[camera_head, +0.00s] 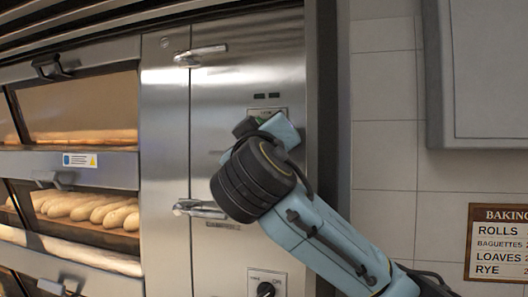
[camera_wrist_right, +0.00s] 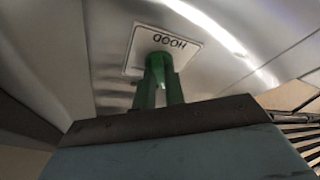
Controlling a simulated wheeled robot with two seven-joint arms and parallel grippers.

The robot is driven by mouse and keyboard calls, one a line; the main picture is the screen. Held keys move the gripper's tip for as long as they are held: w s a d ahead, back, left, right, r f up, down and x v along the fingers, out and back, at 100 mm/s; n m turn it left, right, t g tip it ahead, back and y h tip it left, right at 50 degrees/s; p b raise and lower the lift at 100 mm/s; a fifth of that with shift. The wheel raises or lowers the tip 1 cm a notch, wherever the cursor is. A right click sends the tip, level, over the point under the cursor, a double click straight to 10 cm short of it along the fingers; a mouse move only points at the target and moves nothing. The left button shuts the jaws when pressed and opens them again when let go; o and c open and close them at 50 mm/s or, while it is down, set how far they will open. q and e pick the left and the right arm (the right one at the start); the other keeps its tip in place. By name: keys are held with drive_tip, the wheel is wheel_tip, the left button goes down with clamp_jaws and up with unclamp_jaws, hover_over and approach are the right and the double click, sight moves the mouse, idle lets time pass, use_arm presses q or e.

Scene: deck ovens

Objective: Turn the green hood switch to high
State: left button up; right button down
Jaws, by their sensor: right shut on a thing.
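The green hood switch (camera_wrist_right: 158,66) sits on a white plate (camera_wrist_right: 135,60) lettered HOOD, which reads upside down in the right wrist view. In the head view its plate (camera_head: 282,113) shows on the steel oven panel, and my right wrist hides most of the switch. My right gripper (camera_wrist_right: 160,92) is at the panel, shut on the green switch. The exact setting of the switch cannot be read. My left gripper is not in view.
Below the arm, a black knob (camera_head: 266,289) sits on a second plate. Two door handles (camera_head: 200,54) (camera_head: 200,208) stick out of the steel panel. Deck ovens with bread (camera_head: 95,210) stand at left. A tiled wall with a baking sign (camera_head: 498,243) is at right.

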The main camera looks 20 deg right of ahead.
drive_tip(key=shift+w+a+r+m+g+h+b, duration=0.15)
drive_tip(key=shift+m+g+h+b, duration=1.1)
drive_tip(key=shift+m, duration=2.5)
drive_tip(key=shift+w+a+m+g+h+b, duration=0.2)
drive_tip(key=shift+m+g+h+b, duration=1)
drive_tip(key=shift+m, duration=2.6)
drive_tip(key=shift+a+r+m+g+h+b, duration=0.1)
drive_tip(key=shift+a+m+g+h+b, duration=0.25)
drive_tip(key=shift+m+g+h, duration=2.2)
drive_tip(key=m+t+y, duration=0.1)
drive_tip(key=m+t, duration=0.1)
drive_tip(key=t, duration=0.1)
drive_tip(key=shift+d+f+m, duration=0.1)
drive_tip(key=shift+m, duration=0.3)
drive_tip(key=c, duration=1.5)
unclamp_jaws()
drive_tip(key=shift+o, duration=0.2)
drive_tip(key=b+v, duration=0.2)
drive_tip(key=v, duration=1.1)
drive_tip(key=shift+s+b, duration=0.25)
drive_tip(key=shift+b, duration=0.1)
